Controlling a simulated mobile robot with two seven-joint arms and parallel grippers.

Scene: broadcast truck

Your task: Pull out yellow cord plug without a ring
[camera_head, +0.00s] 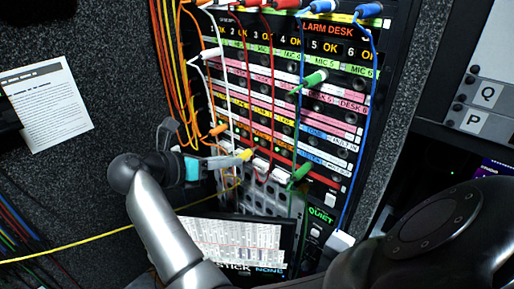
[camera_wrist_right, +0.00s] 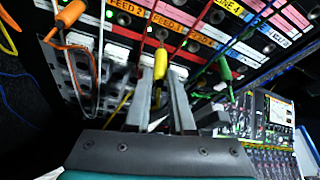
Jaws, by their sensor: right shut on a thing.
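The yellow plug (camera_head: 245,155) is in the lower part of the patch panel (camera_head: 326,145), between an orange plug on the left and a green plug on the right. My right gripper (camera_head: 236,157) reaches it from the left with its fingers. In the right wrist view the yellow plug (camera_wrist_right: 160,66) stands between the two fingers of my right gripper (camera_wrist_right: 160,80), which is shut on it. Its tip points at the panel; I cannot tell how deep it sits in the socket. No ring shows clearly on it. My left gripper is out of view.
An orange plug (camera_wrist_right: 70,14) with its cord and a green plug (camera_wrist_right: 225,68) flank the yellow one. White, red and blue cords (camera_head: 372,110) hang across the panel. A screen (camera_head: 235,242) stands below. A yellow cord (camera_head: 90,240) runs across at left.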

